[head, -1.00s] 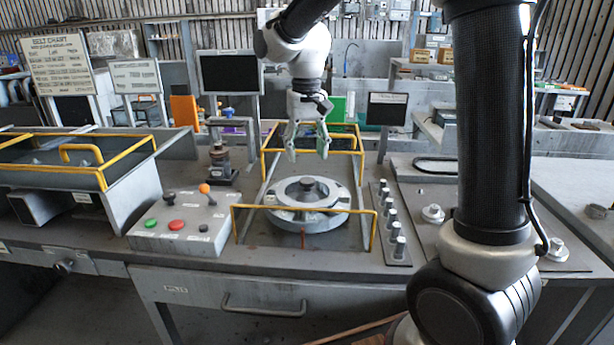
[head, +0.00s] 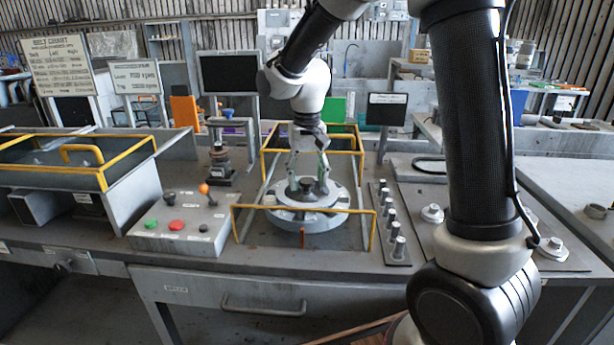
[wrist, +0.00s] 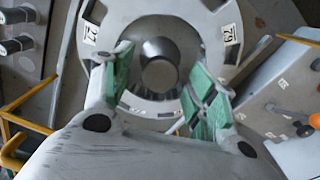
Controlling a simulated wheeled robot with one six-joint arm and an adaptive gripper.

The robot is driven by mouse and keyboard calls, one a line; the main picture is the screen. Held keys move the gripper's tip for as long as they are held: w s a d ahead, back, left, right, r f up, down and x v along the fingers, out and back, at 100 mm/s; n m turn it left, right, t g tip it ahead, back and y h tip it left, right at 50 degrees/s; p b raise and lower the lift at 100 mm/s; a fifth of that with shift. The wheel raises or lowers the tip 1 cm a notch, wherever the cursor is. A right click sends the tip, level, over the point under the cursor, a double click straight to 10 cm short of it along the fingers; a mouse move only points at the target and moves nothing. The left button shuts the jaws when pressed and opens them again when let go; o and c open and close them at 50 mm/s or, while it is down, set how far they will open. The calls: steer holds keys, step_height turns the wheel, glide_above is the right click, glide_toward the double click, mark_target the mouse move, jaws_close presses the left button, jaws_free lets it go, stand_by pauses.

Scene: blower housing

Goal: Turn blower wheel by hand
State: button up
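The blower wheel (head: 279,198) is a grey metal disc with a raised dark hub knob (head: 306,186) at its centre, lying flat on the bench. It also shows in the wrist view (wrist: 193,22), with number labels on its face and the round hub knob (wrist: 160,64). My gripper (head: 307,188) points down over the wheel's middle. In the wrist view its two green-padded fingers (wrist: 160,95) are spread apart, one on each side of the hub knob. The gap shows no grip on the knob. Whether the fingertips touch the wheel I cannot tell.
Yellow guard rails (head: 305,210) stand in front of and behind the wheel. A control box (head: 183,222) with red and green buttons and an orange-knobbed lever stands at left. A row of metal pegs (head: 390,224) stands at right. Two screens stand behind.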

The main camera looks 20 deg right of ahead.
mark_target(307, 180)
jaws_close()
steer(key=shift+n, duration=1.9)
steer(key=shift+o, duration=0.6)
jaws_free()
step_height(307, 180, up, 12)
